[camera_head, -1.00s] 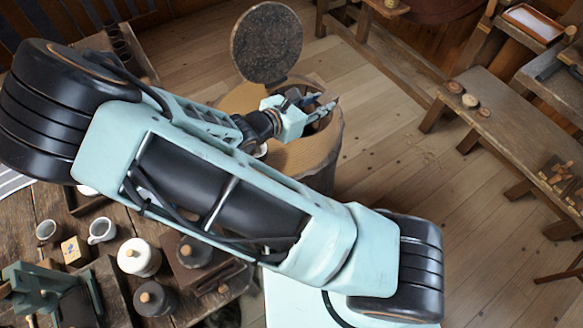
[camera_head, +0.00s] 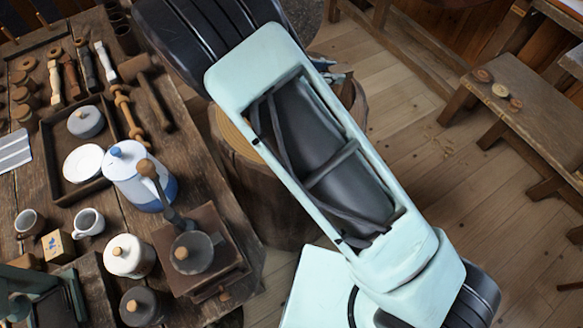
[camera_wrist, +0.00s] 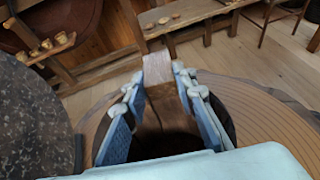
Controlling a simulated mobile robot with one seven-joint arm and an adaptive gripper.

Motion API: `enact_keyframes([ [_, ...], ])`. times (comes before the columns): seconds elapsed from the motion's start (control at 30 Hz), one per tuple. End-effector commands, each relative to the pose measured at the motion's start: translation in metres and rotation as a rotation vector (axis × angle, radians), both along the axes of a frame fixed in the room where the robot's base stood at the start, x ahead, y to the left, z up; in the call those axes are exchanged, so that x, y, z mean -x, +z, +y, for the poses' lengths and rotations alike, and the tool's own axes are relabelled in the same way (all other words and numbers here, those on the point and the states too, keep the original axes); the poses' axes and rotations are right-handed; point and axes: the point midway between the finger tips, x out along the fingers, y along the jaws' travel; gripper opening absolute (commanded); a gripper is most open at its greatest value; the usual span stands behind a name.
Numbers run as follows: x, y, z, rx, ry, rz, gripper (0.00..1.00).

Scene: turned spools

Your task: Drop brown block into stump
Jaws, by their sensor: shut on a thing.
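The brown block (camera_wrist: 158,70) is held between the two blue finger pads of my gripper (camera_wrist: 160,78) in the wrist view. My gripper is over the dark round opening of the stump (camera_wrist: 275,118). The lower part of the block is seen against the opening; its exact height above or inside the rim is hard to tell. In the head view the stump (camera_head: 285,205) stands on the floor right of the table. My arm covers much of its top, only a bit of my gripper (camera_head: 337,75) shows, and the block is hidden there.
A dark round lid (camera_wrist: 30,120) stands raised beside the stump's opening, on the left in the wrist view. The cluttered table (camera_head: 240,215) holds a blue-and-white pot (camera_head: 135,180) and a coffee grinder (camera_head: 205,250). A bench (camera_head: 530,115) is at right, with bare floor between.

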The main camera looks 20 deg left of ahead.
Motion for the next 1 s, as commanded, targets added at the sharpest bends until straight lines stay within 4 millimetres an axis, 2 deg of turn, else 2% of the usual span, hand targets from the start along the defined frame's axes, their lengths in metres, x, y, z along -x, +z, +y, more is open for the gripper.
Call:
enact_keyframes([
  [0.03,0.004,-0.009,0.016,-0.004,-0.010,-0.003,0.07],
  [0.1,0.011,-0.008,0.030,-0.002,-0.025,-0.003,0.07],
  [0.27,0.021,-0.006,0.047,0.000,-0.045,-0.001,0.07],
  [0.43,0.023,-0.012,0.048,0.003,-0.048,-0.002,0.07],
  [0.8,0.023,-0.055,0.048,0.003,-0.046,-0.003,0.07],
  [1.0,0.023,-0.064,0.048,0.002,-0.046,-0.004,0.07],
])
